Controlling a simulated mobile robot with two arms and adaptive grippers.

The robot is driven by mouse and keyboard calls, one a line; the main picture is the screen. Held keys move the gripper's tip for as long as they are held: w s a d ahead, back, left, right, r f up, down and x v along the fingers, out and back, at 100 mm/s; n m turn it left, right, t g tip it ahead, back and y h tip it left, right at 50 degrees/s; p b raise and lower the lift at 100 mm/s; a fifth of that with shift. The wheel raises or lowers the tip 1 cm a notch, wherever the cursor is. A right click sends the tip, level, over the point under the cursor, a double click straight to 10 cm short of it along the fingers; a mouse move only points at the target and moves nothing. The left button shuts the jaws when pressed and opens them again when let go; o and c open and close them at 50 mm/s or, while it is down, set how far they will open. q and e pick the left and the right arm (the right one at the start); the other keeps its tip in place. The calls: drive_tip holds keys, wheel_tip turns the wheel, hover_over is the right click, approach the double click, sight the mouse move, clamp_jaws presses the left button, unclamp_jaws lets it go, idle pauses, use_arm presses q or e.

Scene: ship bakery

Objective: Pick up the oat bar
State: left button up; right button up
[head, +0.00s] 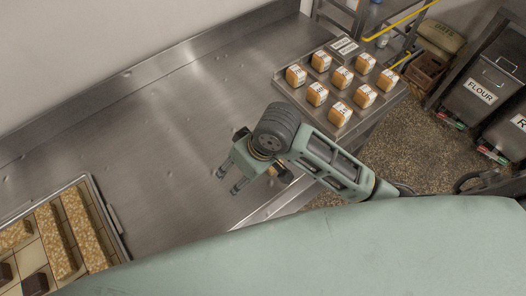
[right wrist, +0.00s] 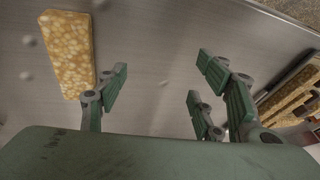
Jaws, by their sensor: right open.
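In the right wrist view a golden, grainy oat bar (right wrist: 68,52) lies on the steel counter, left of and apart from my right gripper's left finger. My right gripper (head: 229,180) is open and empty over the counter in the head view, and its spread fingers (right wrist: 158,85) show in the right wrist view. In the head view the lone bar is mostly or wholly hidden by my right wrist; a small orange-brown patch shows beside it. More oat bars (head: 55,242) lie in a tray (head: 107,222) at the lower left. My left gripper is not in view.
A tray of small labelled loaves (head: 341,114) stands at the counter's far right end. Flour bins (head: 479,94) and a yellow rail (head: 398,20) are beyond it. The middle of the steel counter (head: 160,140) is clear, with a wall behind.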

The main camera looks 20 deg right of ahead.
drive_tip(key=w, duration=0.1)
drive_tip(key=w+d+h, duration=0.1)
drive_tip(key=w, duration=0.1)
drive_tip(key=shift+w+d+r+g, duration=0.25)
drive_tip(key=shift+w+r+g, duration=0.05)
drive_tip(key=shift+r+g, duration=0.1)
drive_tip(key=w+d+h, duration=0.1)
drive_tip(key=d, duration=0.1)
drive_tip(key=w+d+r, duration=0.1)
drive_tip(key=d, duration=0.1)
drive_tip(key=w+d+r+m+g+h, duration=0.1)
drive_tip(key=w, duration=0.1)
drive_tip(key=shift+d+h, duration=0.3)
drive_tip(key=shift+d, duration=0.1)
drive_tip(key=f, duration=0.2)
drive_tip(key=f+p, duration=0.1)
drive_tip(key=f, duration=0.1)
drive_tip(key=d+f+p, duration=0.1)
drive_tip(key=f, duration=0.1)
drive_tip(key=shift+f, duration=0.8)
drive_tip(key=shift+c, duration=0.2)
drive_tip(key=c, duration=1.3)
drive_tip(key=shift+o, duration=0.2)
